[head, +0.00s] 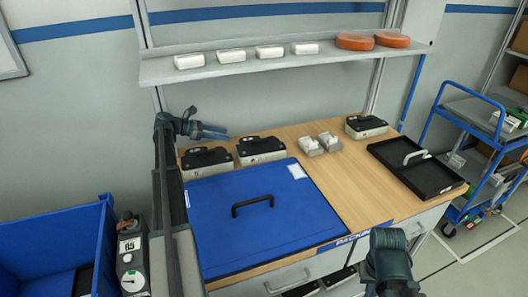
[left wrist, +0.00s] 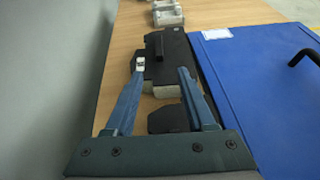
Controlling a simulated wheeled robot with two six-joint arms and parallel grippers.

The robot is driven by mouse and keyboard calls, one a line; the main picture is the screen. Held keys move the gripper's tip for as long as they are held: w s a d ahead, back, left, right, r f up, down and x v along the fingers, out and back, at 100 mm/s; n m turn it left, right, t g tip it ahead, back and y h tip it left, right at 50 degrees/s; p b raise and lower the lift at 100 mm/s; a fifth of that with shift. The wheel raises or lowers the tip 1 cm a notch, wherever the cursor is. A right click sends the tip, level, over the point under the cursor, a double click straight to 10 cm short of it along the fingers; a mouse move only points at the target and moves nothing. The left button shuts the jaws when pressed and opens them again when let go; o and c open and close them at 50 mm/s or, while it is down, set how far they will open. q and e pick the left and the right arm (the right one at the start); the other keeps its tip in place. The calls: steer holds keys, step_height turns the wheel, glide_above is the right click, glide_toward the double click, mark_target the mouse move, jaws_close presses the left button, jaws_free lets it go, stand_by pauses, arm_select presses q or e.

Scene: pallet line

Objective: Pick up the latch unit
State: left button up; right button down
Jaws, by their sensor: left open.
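No part is clearly labelled as the latch unit. Black-topped pale units stand along the back of the wooden bench: one at the left (head: 205,162), one beside it (head: 261,149), and one further right (head: 366,126). My left gripper (head: 222,133) is open and empty above the two left units, near the wall. In the left wrist view, its spread fingers (left wrist: 160,74) frame a black-topped unit (left wrist: 172,48) beyond them; a nearer dark top (left wrist: 168,118) shows between the fingers. My right gripper (head: 388,262) is at the bottom right; its fingers cannot be made out.
A blue lid or board (head: 260,225) with a black handle covers the bench front. Two small pale parts (head: 311,146) and a black tray (head: 414,178) lie to the right. A shelf (head: 250,67) with white boxes hangs above. A blue bin (head: 50,233) stands left, a trolley (head: 476,140) right.

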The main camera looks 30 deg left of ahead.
mark_target(253, 141)
arm_select(q)
steer(key=shift+w+a+f, duration=0.15)
steer(key=shift+w+f, duration=0.15)
steer(key=shift+f, duration=0.05)
steer(key=shift+r, duration=0.1)
steer(key=b+x, duration=0.3)
steer(key=x, duration=0.5)
steer(key=shift+w+d, duration=0.2)
steer(key=shift+d, duration=0.05)
arm_select(e)
steer(key=f, duration=0.3)
steer(key=shift+w+f, duration=0.3)
steer(key=shift+f, duration=0.1)
arm_select(q)
steer(key=shift+d, duration=0.1)
steer(key=b+x, duration=0.2)
steer(key=x, duration=0.3)
steer(key=shift+d+r, duration=0.15)
jaws_close()
arm_select(e)
steer(key=shift+f, duration=0.85)
